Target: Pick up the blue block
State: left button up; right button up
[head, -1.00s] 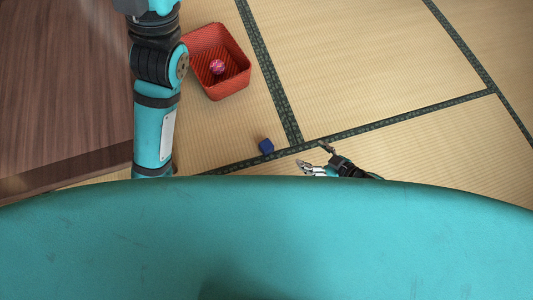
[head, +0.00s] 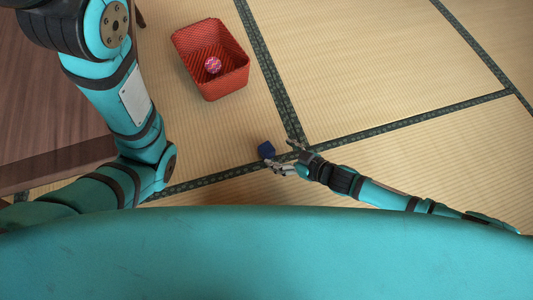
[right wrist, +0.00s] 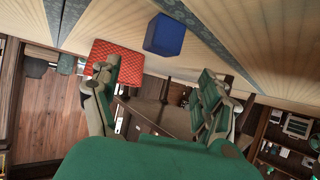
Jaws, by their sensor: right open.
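A small blue block (head: 266,150) sits on the tatami beside a dark green mat border. My right gripper (head: 282,155) is open and empty just to the right of the block, with its fingers pointing left towards it. In the right wrist view, the blue block (right wrist: 165,35) shows beyond the open fingertips (right wrist: 158,80). Whether a fingertip touches it I cannot tell. My left arm crosses the left side of the head view, and its gripper is not in view.
A red woven basket (head: 227,88) with a patterned ball (head: 212,65) inside stands on the mat behind the block. A brown wooden table (head: 50,110) is at the left. The mat to the right is clear.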

aim_at(266, 148)
jog(key=shift+w+a+f, duration=0.25)
jog(key=shift+w+a, duration=0.05)
jog(key=w+a+f+b, duration=0.1)
jog(key=b, duration=0.1)
jog(key=w+a+f+b, duration=0.1)
jog(key=f+b, duration=0.1)
jog(key=b, duration=0.1)
jog(key=shift+w+a+f, duration=0.1)
jog(key=shift+a, duration=0.2)
jog(key=shift+w+a, duration=0.15)
jog(key=shift+a, duration=0.05)
jog(key=c, duration=1.4)
